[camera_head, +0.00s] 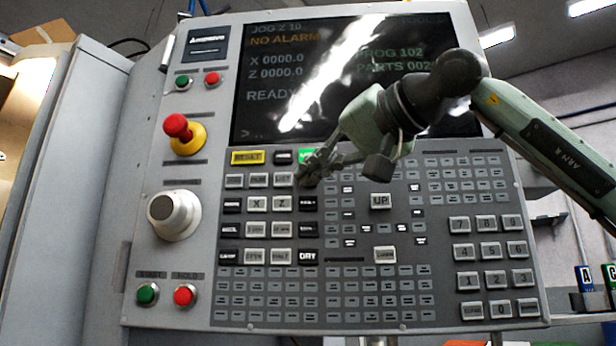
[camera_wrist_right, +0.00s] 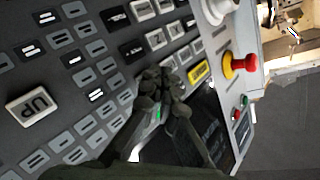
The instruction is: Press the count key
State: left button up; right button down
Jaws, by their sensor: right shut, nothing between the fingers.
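The control panel (camera_head: 405,300) fills most of the head view, with rows of small labelled keys under a screen (camera_head: 270,110) that reads PARTS 002. I cannot make out which key is the count key; many labels are too small and some keys are covered. My right gripper (camera_head: 306,177) is shut and empty, its tips over the upper middle keys, just below the green key (camera_head: 308,156). In the wrist view the right gripper (camera_wrist_right: 160,85) covers keys near the yellow key (camera_wrist_right: 199,72). I cannot tell whether the tips touch the panel. My left gripper is not in view.
A red mushroom button (camera_head: 177,125) on a yellow base and a grey knob (camera_head: 173,214) stand out on the left. Green (camera_head: 148,294) and red (camera_head: 184,295) buttons sit below. A number pad (camera_head: 492,252) is at the lower right. The UP key (camera_head: 381,201) is right of my gripper.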

jog(key=shift+w+p, duration=0.3)
jog(key=shift+w, duration=0.05)
dwell(0.4)
jog(key=shift+s, duration=0.75)
jog(key=shift+s, duration=0.1)
jog(key=s, duration=0.1)
jog(key=s+b, duration=0.1)
jog(key=s, duration=0.2)
jog(key=shift+s+a, duration=0.3)
jog(key=shift+s, duration=0.1)
dwell(0.7)
